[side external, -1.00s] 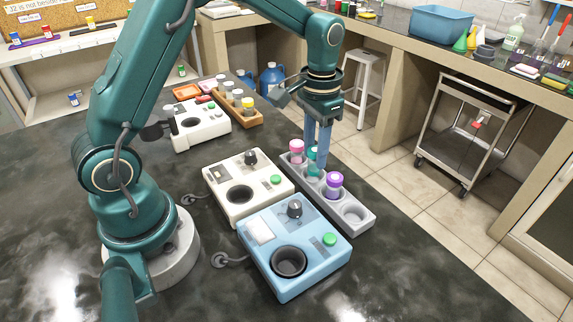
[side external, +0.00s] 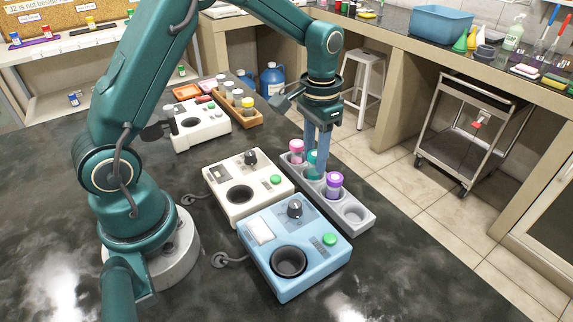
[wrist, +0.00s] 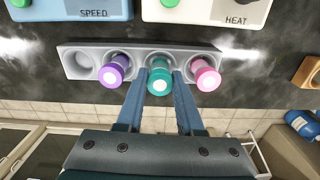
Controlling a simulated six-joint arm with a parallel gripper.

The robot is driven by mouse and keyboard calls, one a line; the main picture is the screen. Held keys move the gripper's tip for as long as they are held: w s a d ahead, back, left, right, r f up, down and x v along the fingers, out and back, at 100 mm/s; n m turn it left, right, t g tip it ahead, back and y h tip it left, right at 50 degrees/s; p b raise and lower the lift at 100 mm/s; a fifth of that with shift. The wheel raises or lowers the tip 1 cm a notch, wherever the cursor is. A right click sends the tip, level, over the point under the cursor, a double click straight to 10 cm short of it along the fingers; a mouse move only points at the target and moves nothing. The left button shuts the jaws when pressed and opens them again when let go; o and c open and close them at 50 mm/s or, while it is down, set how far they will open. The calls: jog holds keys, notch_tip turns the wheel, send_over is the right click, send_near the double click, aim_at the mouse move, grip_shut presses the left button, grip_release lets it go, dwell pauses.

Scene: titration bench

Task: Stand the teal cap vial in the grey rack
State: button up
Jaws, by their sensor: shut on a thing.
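The teal cap vial (wrist: 160,82) is between my gripper's two blue fingers (wrist: 163,96), in line with the vials of the grey rack (wrist: 208,53). In the side view the teal vial (side external: 313,158) is at the rack (side external: 368,212), between a pink cap vial (side external: 297,146) and a purple cap vial (side external: 333,182). My gripper (side external: 315,155) points down and is shut on the teal vial. The vial looks upright and low in the rack. The fingers partly hide it, and I cannot see whether its base touches the slot bottom.
The rack's end slot (side external: 354,213) beyond the purple vial is empty. A white device (side external: 222,205) and a blue device (side external: 262,260) stand close to the rack. A brown rack (side external: 247,117) with vials is farther back. The bench edge lies just right of the rack.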

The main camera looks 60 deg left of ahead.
jog(key=shift+f, duration=0.65)
dwell(0.3)
jog(key=o, duration=1.5)
jog(key=shift+r, duration=0.1)
jog(key=shift+r, duration=2.95)
